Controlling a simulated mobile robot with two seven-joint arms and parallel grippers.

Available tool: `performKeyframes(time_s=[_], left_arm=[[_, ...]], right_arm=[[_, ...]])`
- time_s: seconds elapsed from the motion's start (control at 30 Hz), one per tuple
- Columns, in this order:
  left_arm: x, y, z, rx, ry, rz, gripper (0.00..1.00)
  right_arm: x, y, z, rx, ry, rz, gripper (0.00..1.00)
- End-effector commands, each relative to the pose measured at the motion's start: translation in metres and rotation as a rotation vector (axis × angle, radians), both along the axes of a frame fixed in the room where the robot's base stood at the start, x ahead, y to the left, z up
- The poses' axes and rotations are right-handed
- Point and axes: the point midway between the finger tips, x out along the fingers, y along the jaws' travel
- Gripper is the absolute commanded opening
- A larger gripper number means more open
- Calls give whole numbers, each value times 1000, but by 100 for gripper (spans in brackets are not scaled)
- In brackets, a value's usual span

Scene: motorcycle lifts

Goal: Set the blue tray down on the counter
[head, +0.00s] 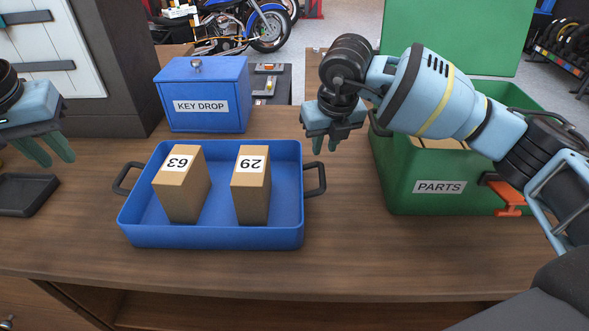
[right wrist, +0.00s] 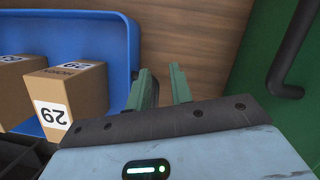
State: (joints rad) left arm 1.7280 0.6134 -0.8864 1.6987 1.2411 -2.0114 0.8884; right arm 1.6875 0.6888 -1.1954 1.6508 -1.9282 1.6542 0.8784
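The blue tray (head: 210,238) sits level on the wooden counter (head: 340,245), with a black handle at each end. Inside it stand two brown boxes, one marked 63 (head: 182,190) and one marked 29 (head: 250,190). The tray and the 29 box also show in the right wrist view (right wrist: 120,30) (right wrist: 85,88). My left gripper (head: 46,150) is left of the tray, open and empty, apart from the left handle. My right gripper (head: 325,143) is above the counter beyond the right handle, open and empty. Its spread fingers also show in the right wrist view (right wrist: 162,88).
A blue KEY DROP box (head: 205,95) stands behind the tray. A green PARTS bin (head: 440,195) with a raised lid (head: 450,35) and an orange clamp-like piece (head: 508,198) stands at the right. A dark shallow dish (head: 25,195) lies at the left. The counter's front strip is clear.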

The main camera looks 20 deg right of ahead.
Motion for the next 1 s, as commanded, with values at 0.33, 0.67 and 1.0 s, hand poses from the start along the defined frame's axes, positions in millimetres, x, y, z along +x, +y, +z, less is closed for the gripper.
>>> performKeyframes(time_s=[0.33,0.67,1.0], left_arm=[[0,0,0,0,-1,0,22],[0,0,0,0,0,0,22],[0,0,0,0,0,0,22]], right_arm=[[-11,0,47,1,-5,1,22],[-27,0,102,1,-3,0,22],[-31,0,116,0,0,0,22]])
